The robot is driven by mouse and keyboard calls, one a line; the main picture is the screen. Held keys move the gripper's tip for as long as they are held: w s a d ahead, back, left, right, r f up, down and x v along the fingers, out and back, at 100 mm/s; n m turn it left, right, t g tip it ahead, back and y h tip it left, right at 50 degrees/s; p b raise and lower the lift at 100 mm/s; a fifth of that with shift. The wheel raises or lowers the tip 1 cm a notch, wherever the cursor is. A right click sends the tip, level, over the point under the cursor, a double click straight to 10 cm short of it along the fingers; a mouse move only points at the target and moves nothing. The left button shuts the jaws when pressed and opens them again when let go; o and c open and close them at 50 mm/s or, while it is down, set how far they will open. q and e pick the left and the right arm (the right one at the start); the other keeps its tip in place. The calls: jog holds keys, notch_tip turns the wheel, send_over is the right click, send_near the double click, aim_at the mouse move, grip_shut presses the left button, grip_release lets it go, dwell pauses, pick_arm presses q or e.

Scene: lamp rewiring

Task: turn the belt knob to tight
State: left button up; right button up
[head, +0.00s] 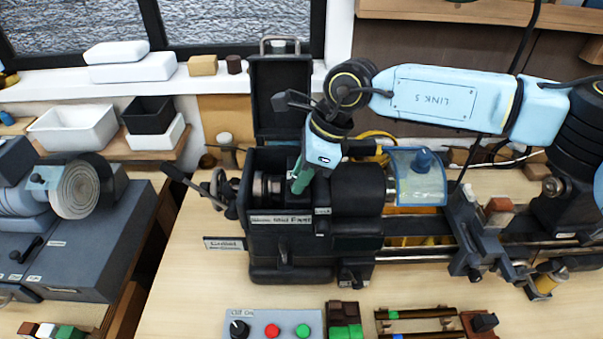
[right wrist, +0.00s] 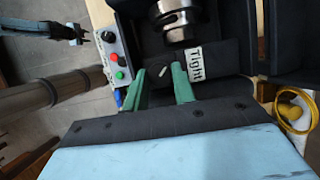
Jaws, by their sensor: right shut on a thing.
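My right gripper (head: 298,182) reaches down from above into the open top of the dark lathe headstock (head: 318,240), its green fingers pointing down. In the right wrist view its two green fingers (right wrist: 160,86) stand on either side of the dark belt knob (right wrist: 163,72) and are shut on it. A short white mark on the knob is slanted. A white label reading "Tight" (right wrist: 195,64) lies just right of the knob. In the head view the knob is hidden behind the gripper.
The raised headstock lid (head: 281,95) stands behind the gripper. A clear blue guard (head: 418,180) is to the right. A control panel with red and green buttons (head: 272,326) sits in front. A grinder-like disc (head: 76,190) stands at the left.

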jog(key=m+t+b, duration=0.1)
jog(key=m+b, duration=0.2)
jog(key=b, duration=0.3)
jog(key=m+t+b, duration=0.1)
jog(key=m+b, duration=0.3)
jog(key=b, duration=0.3)
jog(key=shift+s+a+f+t+h, duration=0.1)
jog(key=shift+s+f+t+h, duration=0.1)
jog(key=shift+t+h, duration=0.2)
jog(key=shift+r+m+t+b, duration=0.25)
jog(key=shift+m+t+b, duration=0.05)
jog(key=shift+m+b, duration=0.75)
jog(key=o, duration=1)
jog(key=shift+h, duration=0.3)
